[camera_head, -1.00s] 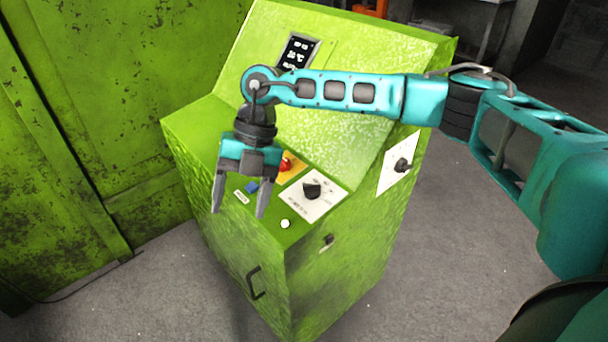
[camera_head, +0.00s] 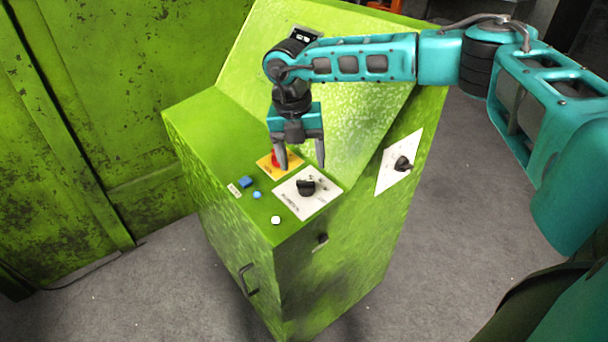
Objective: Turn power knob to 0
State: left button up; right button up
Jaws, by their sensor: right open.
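A black knob (camera_head: 306,187) sits on a white plate (camera_head: 314,206) on the cabinet's sloping top panel. A second black knob (camera_head: 403,163) is on a white plate on the cabinet's right side. The labels are too small to read, so I cannot tell which is the power knob. My right gripper (camera_head: 302,166) is open and points down, its fingers spread just behind and above the top knob. It appears empty, and I cannot tell whether it touches anything. My left gripper is not in view.
The green cabinet (camera_head: 350,255) also has a red button (camera_head: 274,159) on a yellow plate, partly behind one finger. Blue buttons and a white button (camera_head: 276,220) are at the panel's left and front. A green metal wall (camera_head: 80,150) stands left; grey floor (camera_head: 480,210) is clear right.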

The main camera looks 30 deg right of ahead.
aim_at(306, 185)
jog(key=shift+s+d+f, duration=0.1)
jog(key=shift+d+f, duration=0.05)
jog(key=shift+f, duration=1.05)
jog(key=shift+s+d+f, duration=0.1)
jog(key=shift+f, duration=1.05)
jog(key=c, duration=1.1)
